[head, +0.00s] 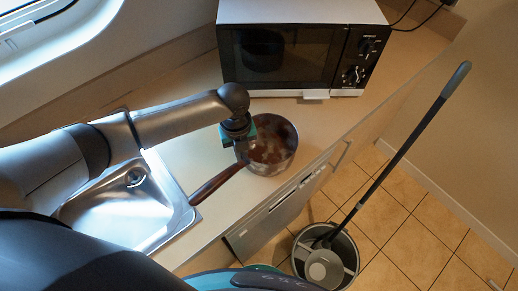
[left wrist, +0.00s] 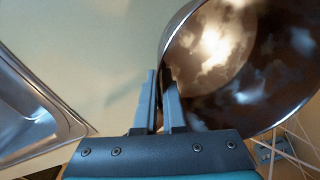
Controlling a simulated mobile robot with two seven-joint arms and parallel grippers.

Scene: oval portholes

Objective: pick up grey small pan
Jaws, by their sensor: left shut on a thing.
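My left gripper (head: 243,143) reaches down to the pan's left rim. In the left wrist view, the pan (left wrist: 235,60) fills the upper right. The gripper (left wrist: 160,82) is shut on its wall, one finger outside and one inside. The handle is out of that view. My right gripper is not in view.
A metal sink (head: 135,205) lies left of the pan, under my left arm. A microwave (head: 300,45) stands behind it. The counter (head: 190,155) is bare between sink and pan. A bucket (head: 325,255) with a mop (head: 405,145) stands on the tiled floor.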

